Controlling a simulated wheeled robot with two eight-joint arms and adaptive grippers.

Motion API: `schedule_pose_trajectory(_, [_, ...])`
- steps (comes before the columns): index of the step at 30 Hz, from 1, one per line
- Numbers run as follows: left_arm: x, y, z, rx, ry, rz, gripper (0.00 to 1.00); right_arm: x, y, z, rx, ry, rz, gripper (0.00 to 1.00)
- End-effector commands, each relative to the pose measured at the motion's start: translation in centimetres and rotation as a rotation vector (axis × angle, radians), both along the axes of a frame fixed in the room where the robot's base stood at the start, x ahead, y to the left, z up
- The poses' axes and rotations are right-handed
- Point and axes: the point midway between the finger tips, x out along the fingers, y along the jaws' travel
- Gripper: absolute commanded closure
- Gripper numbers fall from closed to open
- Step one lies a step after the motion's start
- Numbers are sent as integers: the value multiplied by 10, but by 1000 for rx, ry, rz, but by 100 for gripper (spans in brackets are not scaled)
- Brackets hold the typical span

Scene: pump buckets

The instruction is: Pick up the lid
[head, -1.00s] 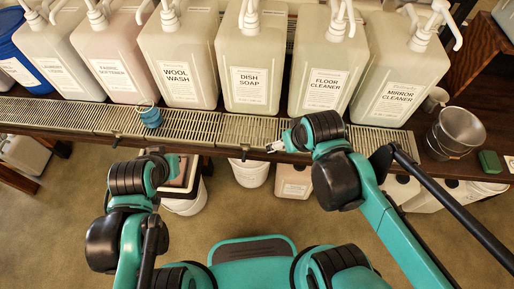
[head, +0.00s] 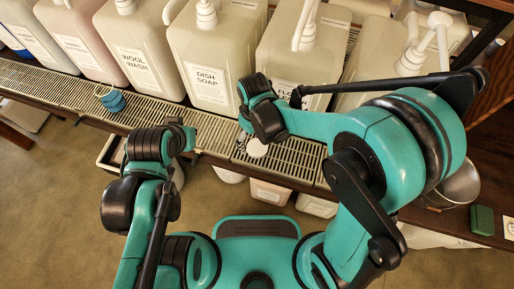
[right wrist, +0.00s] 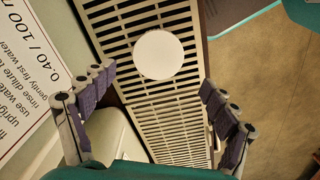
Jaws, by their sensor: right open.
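The lid (head: 256,148) is a flat white disc on the slatted metal grate, below the DISH SOAP and FLOOR CLEANER bottles. In the right wrist view the lid (right wrist: 158,54) shows whole, flat on the grate. My right gripper (right wrist: 156,80) is open, with its fingers spread either side of the lid's line and nothing between them. The lid lies beyond the fingertips, apart from them.
Large pump bottles, including DISH SOAP (head: 210,75) and WOOL WASH (head: 138,60), line the back of the grate (head: 205,130). A small blue bucket (head: 110,99) stands left. A metal bucket (head: 462,185) and green block (head: 482,220) are right. White containers sit below the shelf.

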Motion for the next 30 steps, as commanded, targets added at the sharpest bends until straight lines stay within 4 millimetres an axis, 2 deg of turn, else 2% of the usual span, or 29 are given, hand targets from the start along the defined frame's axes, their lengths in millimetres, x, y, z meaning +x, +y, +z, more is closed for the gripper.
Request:
schedule_pose_trajectory(9, [0, 0, -27, 0, 0, 0, 100, 1, -4, -46, 0, -1, -2, 13])
schedule_pose_trajectory(16, [0, 0, -26, 0, 0, 0, 100, 0, -4, -47, 0, -1, -2, 13])
schedule_pose_trajectory(17, [0, 0, -26, 0, 0, 0, 100, 0, -4, -47, 0, -1, -2, 16])
schedule_pose_trajectory(18, [0, 0, -26, 0, 0, 0, 100, 0, -4, -47, 0, -1, -2, 24])
schedule_pose_trajectory(22, [0, 0, -26, 0, 0, 0, 100, 0, -4, -47, 0, -1, -2, 43])
schedule_pose_trajectory(23, [0, 0, -26, 0, 0, 0, 100, 0, -4, -47, 0, -1, -2, 45])
schedule_pose_trajectory(30, [0, 0, -26, 0, 0, 0, 100, 0, -4, -47, 0, -1, -2, 46])
